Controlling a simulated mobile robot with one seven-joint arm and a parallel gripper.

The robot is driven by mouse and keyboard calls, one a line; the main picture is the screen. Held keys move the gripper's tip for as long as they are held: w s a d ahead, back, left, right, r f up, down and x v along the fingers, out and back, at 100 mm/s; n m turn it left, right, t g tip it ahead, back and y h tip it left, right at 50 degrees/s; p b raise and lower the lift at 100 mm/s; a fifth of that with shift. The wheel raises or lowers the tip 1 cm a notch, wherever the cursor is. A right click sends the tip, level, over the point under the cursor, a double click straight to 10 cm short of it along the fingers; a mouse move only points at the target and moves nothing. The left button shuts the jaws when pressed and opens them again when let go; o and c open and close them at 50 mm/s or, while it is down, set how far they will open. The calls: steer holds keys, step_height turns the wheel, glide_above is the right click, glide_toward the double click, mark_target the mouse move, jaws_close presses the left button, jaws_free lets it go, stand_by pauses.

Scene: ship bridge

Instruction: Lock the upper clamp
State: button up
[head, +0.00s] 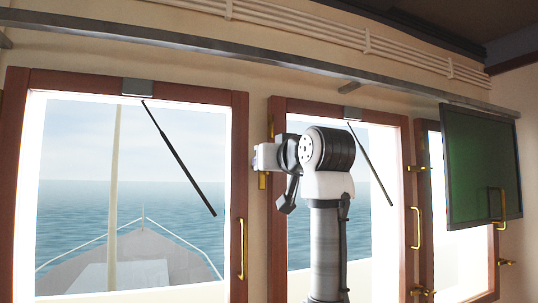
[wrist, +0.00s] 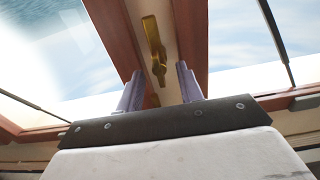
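In the wrist view a brass clamp (wrist: 154,45) sits on the cream post between two wooden window frames, its bar lying along the post. A second, smaller brass piece (wrist: 152,100) shows low between my fingers, partly hidden. My gripper (wrist: 160,88) is open, its two grey fingers apart on either side of the post, with nothing visibly held. In the head view my gripper (head: 262,158) is at the left edge of the middle window. Brass fittings show just above it (head: 271,127) and just below it (head: 263,180). I cannot tell whether the fingers touch the clamp.
Other brass clamps (head: 417,168) sit on the right window post. A brass handle (head: 240,248) is on the left window frame. A dark green screen (head: 480,165) hangs at right. A metal rail (head: 250,53) runs above the windows. Wipers (head: 180,158) hang over the panes.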

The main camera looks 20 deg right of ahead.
steer(key=shift+w, duration=0.25)
jaws_close()
steer(key=shift+m, duration=0.3)
steer(key=shift+d+f+m, duration=0.1)
steer(key=shift+f+m, duration=0.05)
steer(key=shift+m, duration=4.15)
steer(key=shift+d+f+m, duration=0.1)
steer(key=shift+m, duration=4.2)
